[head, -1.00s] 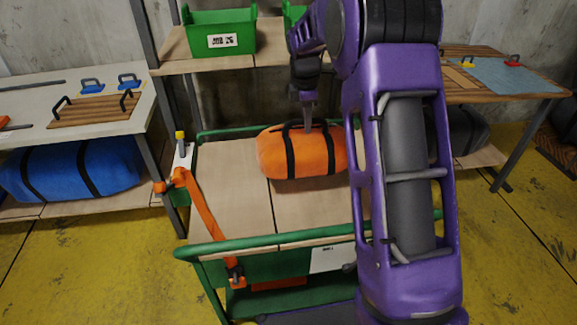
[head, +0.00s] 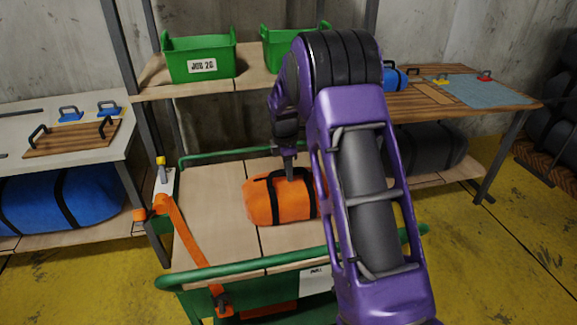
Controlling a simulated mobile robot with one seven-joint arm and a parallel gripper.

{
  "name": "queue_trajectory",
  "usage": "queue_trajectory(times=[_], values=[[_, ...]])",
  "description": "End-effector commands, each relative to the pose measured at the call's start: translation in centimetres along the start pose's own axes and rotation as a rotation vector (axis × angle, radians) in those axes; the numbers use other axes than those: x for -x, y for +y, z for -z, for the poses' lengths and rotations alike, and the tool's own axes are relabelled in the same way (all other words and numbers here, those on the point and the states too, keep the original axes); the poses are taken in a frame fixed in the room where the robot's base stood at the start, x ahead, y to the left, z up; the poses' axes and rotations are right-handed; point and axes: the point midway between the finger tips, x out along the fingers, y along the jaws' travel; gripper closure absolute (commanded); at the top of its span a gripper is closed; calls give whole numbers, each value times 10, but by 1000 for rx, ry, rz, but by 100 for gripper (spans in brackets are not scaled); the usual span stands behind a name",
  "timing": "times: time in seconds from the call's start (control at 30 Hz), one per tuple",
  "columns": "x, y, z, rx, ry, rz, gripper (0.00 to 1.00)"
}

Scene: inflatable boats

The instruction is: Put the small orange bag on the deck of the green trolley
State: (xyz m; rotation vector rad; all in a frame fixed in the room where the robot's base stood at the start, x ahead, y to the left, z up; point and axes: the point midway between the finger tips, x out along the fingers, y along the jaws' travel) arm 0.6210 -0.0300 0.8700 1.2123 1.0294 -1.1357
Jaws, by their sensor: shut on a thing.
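The small orange bag (head: 262,204) with black straps is over the middle-right of the green trolley's pale wooden deck (head: 203,207). Its underside is at or very close to the boards; I cannot tell if it bears on them. My gripper (head: 290,176) points down at the top of the bag and is shut on its black handle. My purple arm hides the right end of the bag and the right part of the deck. The trolley's green front rail (head: 262,265) is nearer to me than the bag.
An orange strap (head: 190,240) lies along the deck's left side. A shelf with green bins (head: 200,62) stands behind. A bench at left has a blue bag (head: 85,198) below it; a bench at right has a dark bag (head: 432,148) below. The deck's left part is mostly bare.

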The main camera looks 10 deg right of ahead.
Motion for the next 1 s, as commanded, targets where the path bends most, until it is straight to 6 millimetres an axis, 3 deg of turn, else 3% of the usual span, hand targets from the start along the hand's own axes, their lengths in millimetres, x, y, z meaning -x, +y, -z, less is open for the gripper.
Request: queue_trajectory(times=[0.07,0.1,0.27,0.67,1.0], values=[[1,1,0,0,0,-2,100],[-2,-1,0,1,0,5,76],[-1,-1,0,0,0,4,48],[9,0,0,0,0,2,48],[77,0,0,-1,1,0,48]])
